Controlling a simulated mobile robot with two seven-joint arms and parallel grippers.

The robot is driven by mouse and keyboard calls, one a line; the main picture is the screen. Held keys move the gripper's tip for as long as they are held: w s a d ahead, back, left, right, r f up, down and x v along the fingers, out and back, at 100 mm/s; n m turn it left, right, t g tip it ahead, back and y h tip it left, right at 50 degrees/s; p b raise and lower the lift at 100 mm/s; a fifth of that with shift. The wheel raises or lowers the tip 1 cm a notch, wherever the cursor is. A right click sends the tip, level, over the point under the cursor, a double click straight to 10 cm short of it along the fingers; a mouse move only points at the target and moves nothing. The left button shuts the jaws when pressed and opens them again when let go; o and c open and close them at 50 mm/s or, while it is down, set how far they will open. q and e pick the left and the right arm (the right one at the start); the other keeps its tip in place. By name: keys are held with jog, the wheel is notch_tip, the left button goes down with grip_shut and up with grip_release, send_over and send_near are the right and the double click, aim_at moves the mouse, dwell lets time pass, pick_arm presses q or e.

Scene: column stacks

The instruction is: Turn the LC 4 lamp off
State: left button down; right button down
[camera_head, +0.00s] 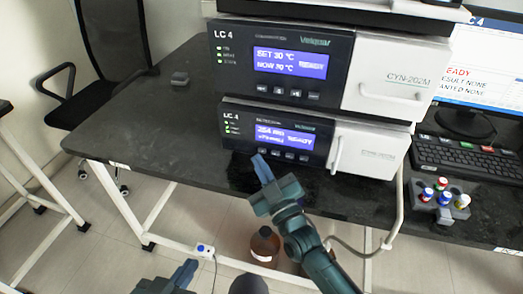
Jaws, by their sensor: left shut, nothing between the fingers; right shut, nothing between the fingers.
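The LC 4 stack stands on the dark bench. Its lower module (318,136) has a blue screen (284,136) reading 254 nm and READY, with a smaller line I cannot read surely. Small lights glow green at its left, and a row of buttons (290,156) runs under the screen. My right gripper (260,162) is shut and empty, its tips just in front of and below the left end of that row. I cannot tell if they touch; they may hide part of the panel's lower edge. My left gripper (187,269) is shut and empty, low at the bottom, far from the stack.
The upper LC 4 module (285,65) shows SET 30 °C and NOW 30 °C. At right are a monitor (485,65), a keyboard (465,158) and a vial rack (441,207). A brown bottle (264,246) stands below the bench. The bench's left part is mostly clear.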

dwell(0.6)
jog(key=shift+w, duration=0.1)
jog(key=shift+w+d, duration=0.1)
jog(key=shift+w, duration=0.2)
